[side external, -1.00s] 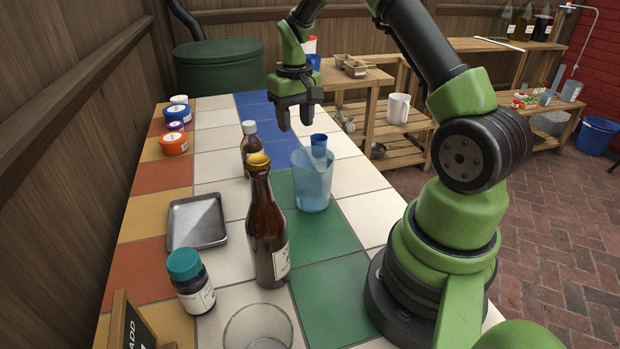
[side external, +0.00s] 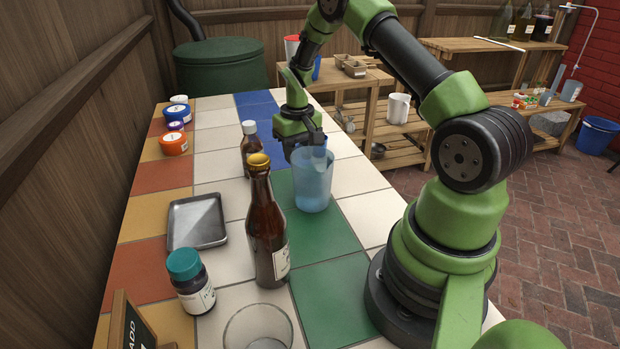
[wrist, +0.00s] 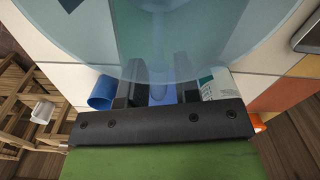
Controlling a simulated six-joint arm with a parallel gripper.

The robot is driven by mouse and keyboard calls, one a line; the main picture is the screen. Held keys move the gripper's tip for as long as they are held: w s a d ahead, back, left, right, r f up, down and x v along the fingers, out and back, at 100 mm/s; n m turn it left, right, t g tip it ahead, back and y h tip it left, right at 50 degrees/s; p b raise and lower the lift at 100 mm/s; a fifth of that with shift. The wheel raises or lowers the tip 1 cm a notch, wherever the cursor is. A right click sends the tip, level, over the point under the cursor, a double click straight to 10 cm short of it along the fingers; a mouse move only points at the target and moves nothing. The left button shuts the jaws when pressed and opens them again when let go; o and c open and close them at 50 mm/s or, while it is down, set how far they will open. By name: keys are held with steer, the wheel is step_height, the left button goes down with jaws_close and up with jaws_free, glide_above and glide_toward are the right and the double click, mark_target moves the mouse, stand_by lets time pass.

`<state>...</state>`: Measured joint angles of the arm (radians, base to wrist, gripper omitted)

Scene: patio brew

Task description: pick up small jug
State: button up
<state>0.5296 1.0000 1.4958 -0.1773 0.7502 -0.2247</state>
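The small jug looks to be the clear blue vessel (side external: 312,185) standing upright on the green tile near the middle of the table. In the wrist view its wide translucent body (wrist: 185,35) fills the top of the picture. My gripper (side external: 305,152) is low at the jug's far side, partly hidden behind its rim. In the wrist view my gripper (wrist: 162,92) has its two fingers apart, with a pale bluish strip, perhaps the jug's handle, between them. I cannot tell whether the fingers touch it.
A blue cup (wrist: 102,92) stands close beside one finger. A small brown bottle (side external: 249,150) is left of my gripper, and a tall brown bottle (side external: 267,230) stands nearer the camera. A metal tray (side external: 197,222) and a teal-capped jar (side external: 190,283) lie further left.

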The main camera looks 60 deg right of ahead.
jaws_close()
steer(key=shift+r, duration=0.15)
